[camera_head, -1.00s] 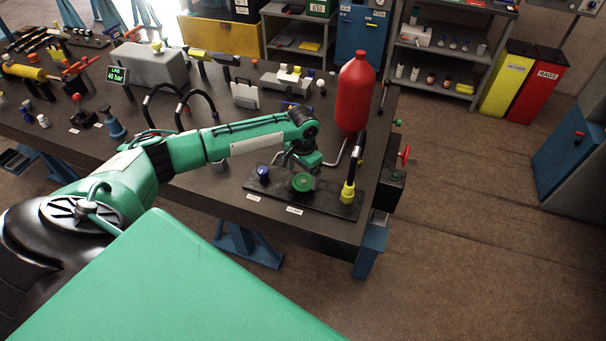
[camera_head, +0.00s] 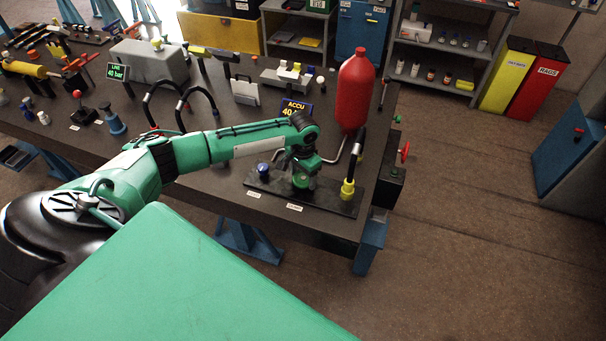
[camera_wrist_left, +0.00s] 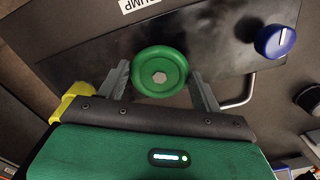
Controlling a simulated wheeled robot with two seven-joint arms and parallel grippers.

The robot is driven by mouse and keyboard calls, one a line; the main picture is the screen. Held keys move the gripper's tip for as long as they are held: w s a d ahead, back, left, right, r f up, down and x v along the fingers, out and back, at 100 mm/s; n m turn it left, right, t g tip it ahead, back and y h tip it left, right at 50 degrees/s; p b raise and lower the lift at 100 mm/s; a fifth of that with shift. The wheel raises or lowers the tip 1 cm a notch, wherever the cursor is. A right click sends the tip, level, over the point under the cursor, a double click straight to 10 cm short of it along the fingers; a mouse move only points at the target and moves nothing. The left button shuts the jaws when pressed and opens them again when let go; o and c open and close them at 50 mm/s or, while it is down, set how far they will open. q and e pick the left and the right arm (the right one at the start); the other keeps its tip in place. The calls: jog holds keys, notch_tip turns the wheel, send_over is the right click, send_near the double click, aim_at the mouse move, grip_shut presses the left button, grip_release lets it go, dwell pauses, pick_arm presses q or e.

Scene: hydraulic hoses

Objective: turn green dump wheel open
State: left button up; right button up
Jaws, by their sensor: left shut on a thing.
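The green dump wheel (camera_head: 302,182) stands on the dark valve plate (camera_head: 330,203) near the front right corner of the bench. My left gripper (camera_head: 303,172) is down over it from above and partly hides it. In the left wrist view the round green wheel (camera_wrist_left: 159,72) with its pale hexagonal hub sits between the two grey fingers (camera_wrist_left: 160,82), one at each side of the rim. The gripper is shut on the wheel. My right gripper is not in view.
A blue knob (camera_head: 263,170) is left of the wheel, and a yellow-based black hose end (camera_head: 347,188) is to its right. A red accumulator bottle (camera_head: 355,90) stands behind.

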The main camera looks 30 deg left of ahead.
pick_arm(q)
jog(key=shift+m, duration=0.3)
jog(key=m+p, duration=0.1)
jog(key=m, duration=0.2)
jog(key=shift+r, duration=0.1)
jog(key=m+p, duration=0.1)
jog(key=m, duration=0.8)
jog(key=shift+w+a+m, duration=0.1)
jog(key=shift+w+m, duration=0.05)
jog(key=shift+m, duration=0.25)
jog(key=m, duration=0.3)
jog(key=shift+m+b, duration=0.3)
jog(key=shift+m, duration=0.5)
jog(key=o, duration=1)
